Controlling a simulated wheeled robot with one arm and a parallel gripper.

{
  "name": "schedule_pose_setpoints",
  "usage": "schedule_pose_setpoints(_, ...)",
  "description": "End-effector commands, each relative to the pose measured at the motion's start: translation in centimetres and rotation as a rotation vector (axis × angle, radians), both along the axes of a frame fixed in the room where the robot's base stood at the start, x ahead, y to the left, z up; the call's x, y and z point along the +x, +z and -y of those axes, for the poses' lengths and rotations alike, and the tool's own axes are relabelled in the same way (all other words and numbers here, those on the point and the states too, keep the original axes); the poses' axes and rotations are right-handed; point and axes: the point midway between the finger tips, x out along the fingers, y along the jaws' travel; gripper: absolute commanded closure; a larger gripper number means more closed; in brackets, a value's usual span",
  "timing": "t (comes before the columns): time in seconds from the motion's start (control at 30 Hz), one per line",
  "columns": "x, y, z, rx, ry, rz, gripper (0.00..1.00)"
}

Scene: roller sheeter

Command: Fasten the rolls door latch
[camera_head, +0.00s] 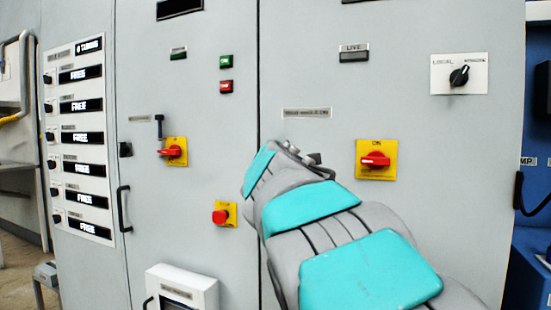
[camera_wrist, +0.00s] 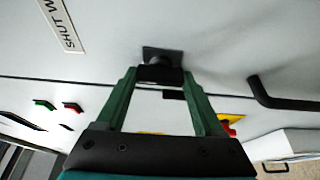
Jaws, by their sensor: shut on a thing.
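In the wrist view the rolls door latch (camera_wrist: 162,54) shows as a dark square plate with a short black knob on the grey cabinet front, close to the seam between two doors. My gripper (camera_wrist: 159,78) has its green fingers on both sides of the black knob and is shut on it. Whether the latch stands turned or unturned I cannot tell. In the head view my arm reaches up to the cabinet by the seam and hides the latch and fingertips. A label starting "SHUT W" (camera_wrist: 63,22) sits near the latch.
A black bar handle (camera_wrist: 285,97) sticks out near my gripper. A red emergency button (camera_head: 221,216) and a red rotary switch (camera_head: 173,151) are left of my arm. Another red rotary switch (camera_head: 375,160) is close on its right. A white box (camera_head: 183,284) juts out low.

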Motion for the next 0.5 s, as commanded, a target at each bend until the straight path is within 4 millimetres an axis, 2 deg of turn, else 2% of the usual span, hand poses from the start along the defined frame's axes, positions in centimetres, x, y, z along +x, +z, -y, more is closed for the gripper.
schedule_pose_setpoints(0.17,0.03,-0.10,-0.08,-0.002,0.001,-0.001,0.86)
schedule_pose_setpoints(0.2,0.03,-0.10,-0.07,-0.002,0.001,-0.001,0.27)
schedule_pose_setpoints(0.43,0.02,-0.06,-0.03,-0.001,0.000,0.000,0.01)
schedule_pose_setpoints(0.5,0.02,-0.05,-0.02,-0.001,0.000,0.000,0.00)
